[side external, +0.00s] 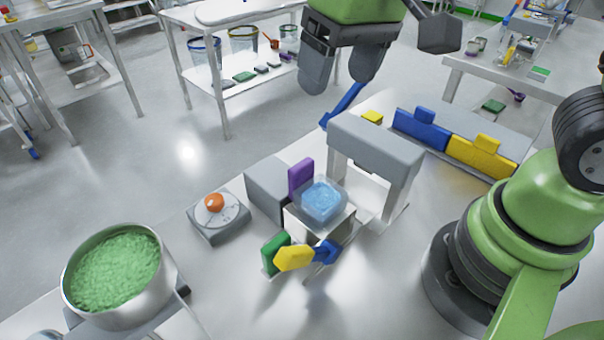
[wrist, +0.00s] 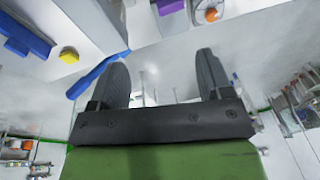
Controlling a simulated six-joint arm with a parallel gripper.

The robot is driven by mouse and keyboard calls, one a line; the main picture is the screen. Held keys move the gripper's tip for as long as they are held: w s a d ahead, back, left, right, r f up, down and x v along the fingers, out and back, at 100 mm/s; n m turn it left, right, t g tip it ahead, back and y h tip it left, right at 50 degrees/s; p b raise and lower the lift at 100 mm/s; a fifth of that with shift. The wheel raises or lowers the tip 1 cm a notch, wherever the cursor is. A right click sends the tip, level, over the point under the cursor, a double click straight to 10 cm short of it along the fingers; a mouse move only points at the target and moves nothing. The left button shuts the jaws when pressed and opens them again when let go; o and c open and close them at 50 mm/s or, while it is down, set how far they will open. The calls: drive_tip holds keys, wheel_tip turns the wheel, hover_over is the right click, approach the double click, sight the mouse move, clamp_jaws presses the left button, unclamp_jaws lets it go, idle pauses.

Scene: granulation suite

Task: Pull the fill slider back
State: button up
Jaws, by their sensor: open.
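No part is labelled as the fill slider, so I cannot tell for certain which one it is. A dosing station has a grey arch (side external: 378,146), a clear box with blue contents (side external: 322,200), and a purple block (side external: 300,178) beside a grey block (side external: 265,190). A slanted blue bar (side external: 343,105) shows behind the arch; it is also in the wrist view (wrist: 97,72), close to the left finger. A yellow block (side external: 372,117) is near the arch and shows in the wrist view (wrist: 69,55). My gripper (side external: 338,84) is open and empty, above and behind the arch; its fingers (wrist: 162,62) are spread.
Green, yellow and blue knobs (side external: 293,257) are at the station's front. An orange button (side external: 214,202) sits on a grey base to the left. A steel pot of green granules (side external: 162,270) is front left. Blue (side external: 422,130) and yellow (side external: 480,153) blocks stand back right.

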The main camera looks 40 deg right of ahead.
drive_tip(key=n+g+h, duration=0.1)
drive_tip(key=g, duration=0.1)
hover_over(301, 164)
wheel_tip(301, 164, down, 7)
drive_tip(key=shift+f, duration=0.1)
wheel_tip(301, 164, down, 9)
drive_tip(key=shift+f, duration=0.2)
drive_tip(key=c, duration=1)
drive_tip(key=shift+o, duration=0.2)
drive_tip(key=w, duration=1)
drive_tip(key=o, duration=1)
drive_tip(key=shift+c, duration=0.2)
drive_tip(key=shift+r, duration=0.15)
